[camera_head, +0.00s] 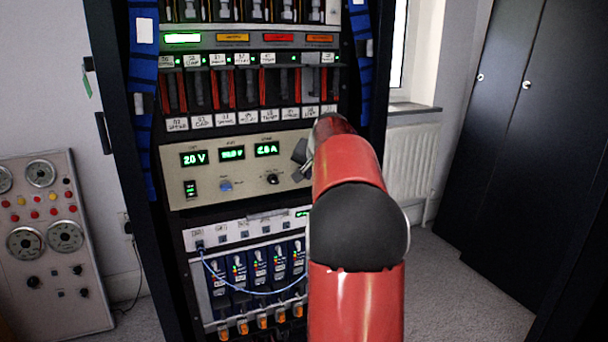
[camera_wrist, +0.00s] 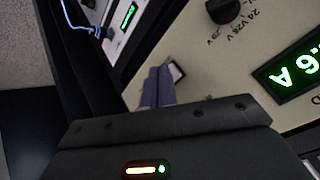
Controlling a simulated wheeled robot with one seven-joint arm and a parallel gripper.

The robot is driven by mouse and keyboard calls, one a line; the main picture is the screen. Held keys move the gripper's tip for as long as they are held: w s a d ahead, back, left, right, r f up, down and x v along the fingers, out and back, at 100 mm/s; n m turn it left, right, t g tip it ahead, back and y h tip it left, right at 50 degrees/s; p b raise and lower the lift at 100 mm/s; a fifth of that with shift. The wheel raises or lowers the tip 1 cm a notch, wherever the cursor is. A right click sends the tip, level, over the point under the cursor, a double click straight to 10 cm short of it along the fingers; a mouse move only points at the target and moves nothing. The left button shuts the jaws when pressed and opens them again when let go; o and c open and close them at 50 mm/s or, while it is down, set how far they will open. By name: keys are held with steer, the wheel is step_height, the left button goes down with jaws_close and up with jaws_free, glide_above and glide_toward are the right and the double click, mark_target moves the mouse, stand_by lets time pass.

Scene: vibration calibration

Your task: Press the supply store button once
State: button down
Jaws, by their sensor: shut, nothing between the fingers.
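The supply (camera_head: 220,203) is a beige panel in the rack, with three green readouts, a black knob (camera_head: 272,179), a blue knob or button and a green-lit switch. My gripper (camera_head: 298,166) is at the panel's right end, partly hidden behind my red arm. In the wrist view my gripper (camera_wrist: 160,72) is shut and empty, its fingertips close beside a small pale-faced button with a dark rim (camera_wrist: 177,72). I cannot tell whether they touch it. Any label by the button is not readable. The black knob (camera_wrist: 222,10) and a green readout (camera_wrist: 295,72) also show there.
Below the supply is a white-framed unit (camera_head: 205,238) with a blue cable and several modules. Rows of labelled switches sit above. A gauge panel (camera_head: 48,240) stands at left. Dark cabinets (camera_head: 530,130) stand at right, with clear carpet in front.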

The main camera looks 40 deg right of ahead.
steer(key=shift+s+a, duration=0.1)
steer(key=shift+s, duration=0.3)
steer(key=s+b, duration=0.1)
steer(key=s, duration=0.1)
steer(key=s+a+b, duration=0.1)
steer(key=s+b, duration=0.1)
steer(key=s, duration=0.1)
steer(key=shift+a, duration=0.1)
stand_by(0.9)
